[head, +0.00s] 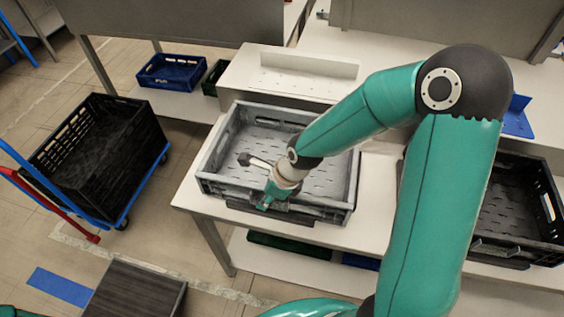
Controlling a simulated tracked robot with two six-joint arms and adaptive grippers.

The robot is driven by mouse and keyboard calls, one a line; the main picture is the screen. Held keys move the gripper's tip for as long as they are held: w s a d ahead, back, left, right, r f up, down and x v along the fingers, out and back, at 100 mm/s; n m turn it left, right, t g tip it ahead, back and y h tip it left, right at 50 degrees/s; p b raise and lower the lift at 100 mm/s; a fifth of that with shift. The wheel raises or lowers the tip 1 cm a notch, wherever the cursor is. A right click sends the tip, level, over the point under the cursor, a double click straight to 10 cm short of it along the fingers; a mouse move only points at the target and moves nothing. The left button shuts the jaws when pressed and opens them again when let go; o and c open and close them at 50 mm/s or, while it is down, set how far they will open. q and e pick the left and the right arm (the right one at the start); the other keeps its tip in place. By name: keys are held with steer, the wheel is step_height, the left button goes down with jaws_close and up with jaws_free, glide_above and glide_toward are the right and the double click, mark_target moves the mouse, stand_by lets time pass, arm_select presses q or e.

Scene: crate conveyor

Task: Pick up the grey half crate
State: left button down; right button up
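The grey half crate (222,187) sits upright on the white table in the middle of the head view. It looks empty, with a slotted floor and pale grey walls. My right arm reaches in from the right and crosses over the crate's right part, hiding some of its back and inside. My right gripper (265,203) is at the crate's front wall, around the middle of that side. Its fingertips are small and partly hidden against the wall, so I cannot tell whether they grip it. My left gripper is out of view.
A black crate (545,225) stands on the right, partly behind my arm. Another black crate (60,165) rests on a blue trolley at the left. A blue crate (172,72) is at the back. A white ledge (245,75) rises behind the grey crate.

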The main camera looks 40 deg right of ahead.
jaws_close()
steer(key=shift+w+r, duration=0.1)
steer(key=shift+r, duration=0.05)
